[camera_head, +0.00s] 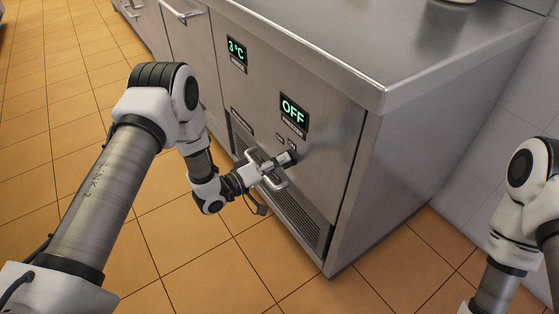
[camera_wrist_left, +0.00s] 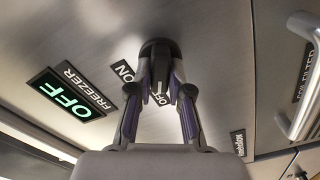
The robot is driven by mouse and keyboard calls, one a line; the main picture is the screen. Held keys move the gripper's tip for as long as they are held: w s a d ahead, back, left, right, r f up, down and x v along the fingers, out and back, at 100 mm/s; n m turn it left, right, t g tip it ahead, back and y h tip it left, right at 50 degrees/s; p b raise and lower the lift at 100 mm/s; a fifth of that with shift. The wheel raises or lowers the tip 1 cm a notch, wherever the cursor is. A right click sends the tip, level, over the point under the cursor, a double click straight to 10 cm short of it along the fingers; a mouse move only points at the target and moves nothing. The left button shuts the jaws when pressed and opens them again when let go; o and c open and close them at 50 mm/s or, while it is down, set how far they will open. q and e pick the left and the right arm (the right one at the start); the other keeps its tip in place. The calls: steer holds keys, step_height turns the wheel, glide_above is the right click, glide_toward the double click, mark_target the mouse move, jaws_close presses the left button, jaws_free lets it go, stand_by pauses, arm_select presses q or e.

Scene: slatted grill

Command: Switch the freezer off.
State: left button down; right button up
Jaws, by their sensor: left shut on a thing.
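The freezer's display (camera_head: 293,113) on the steel cabinet front reads OFF in green; it also shows in the left wrist view (camera_wrist_left: 73,95), beside the word FREEZER. Below it is a dark round knob (camera_head: 286,158), partly covered by my left gripper (camera_head: 279,162). In the left wrist view, the knob (camera_wrist_left: 160,48) sits between the fingertips of my left gripper (camera_wrist_left: 160,88), which is shut on it. The ON label (camera_wrist_left: 123,71) and the OFF label (camera_wrist_left: 160,98) show near the knob. My right arm is at the right edge; its gripper is out of view.
A second display (camera_head: 237,54) reads 3 °C. A vent grille (camera_head: 300,217) lies low on the cabinet. A metal handle (camera_wrist_left: 303,85) is near the gripper, by a filter label. The steel counter (camera_head: 330,45) overhangs above. The tiled floor in front is clear.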

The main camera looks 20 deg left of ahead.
arm_select(q)
steer(key=c, duration=1.1)
jaws_free()
steer(key=v, duration=1.2)
steer(key=shift+f, duration=0.1)
